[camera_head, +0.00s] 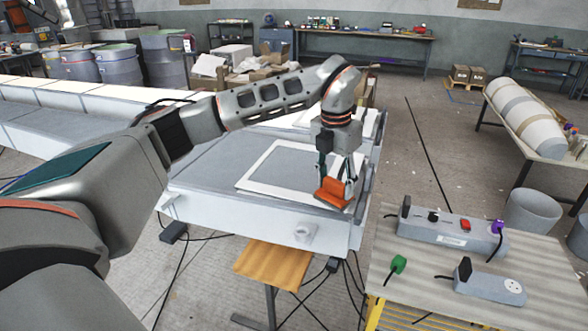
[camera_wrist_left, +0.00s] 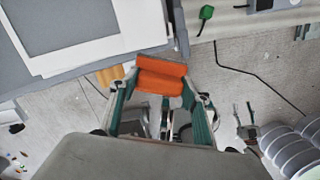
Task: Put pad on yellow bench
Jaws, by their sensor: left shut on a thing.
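My left gripper (camera_head: 338,178) is shut on the orange pad (camera_head: 332,194), holding it above or at the near right edge of the grey mould table. Whether the pad touches that table is hard to tell. In the left wrist view the pad (camera_wrist_left: 161,77) lies crosswise between the fingertips. The bench with yellow legs (camera_head: 396,292) stands at the lower right, with a pale wood-look top. It lies to the right of and nearer than the pad.
On the bench are a power strip (camera_head: 450,236), a smaller socket block (camera_head: 490,286) and a green plug (camera_head: 398,264). A white frame (camera_head: 262,183) lies on the grey mould table (camera_head: 212,184). A small wooden top (camera_head: 272,263) stands in front. Cables cross the floor.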

